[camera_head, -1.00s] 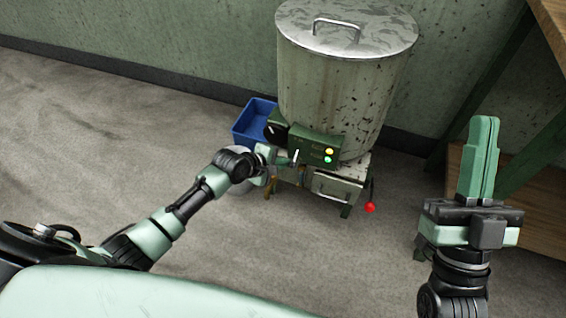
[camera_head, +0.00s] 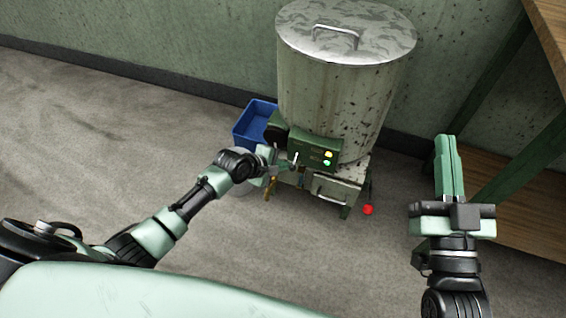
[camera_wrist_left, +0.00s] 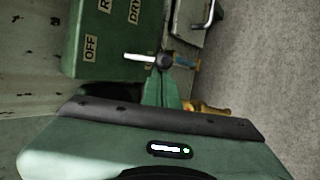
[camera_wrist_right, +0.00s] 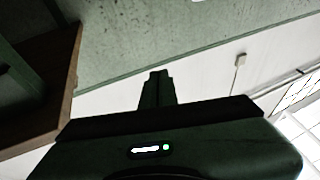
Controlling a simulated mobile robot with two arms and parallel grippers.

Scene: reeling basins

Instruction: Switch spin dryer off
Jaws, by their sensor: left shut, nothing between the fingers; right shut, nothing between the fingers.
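The spin dryer (camera_head: 325,95) is a worn metal drum with a grey lid. Its green control box (camera_head: 315,150) carries lit yellow and green lamps. In the left wrist view the box (camera_wrist_left: 110,35) shows an OFF label and partly cut-off labels. A white switch lever (camera_wrist_left: 138,57) with a dark hub points left there, towards the OFF side; its exact setting is unclear. My left gripper (camera_wrist_left: 163,80) is shut and empty, its tips right by the hub; contact is unclear. My right gripper (camera_head: 447,140) is shut and empty, right of the dryer, fingers upward.
A blue bin (camera_head: 255,122) stands behind the left gripper. A red ball knob (camera_head: 368,210) sticks out at the dryer's lower right. A wooden table with green legs (camera_head: 550,30) stands at the right. The floor (camera_head: 90,130) at left is clear.

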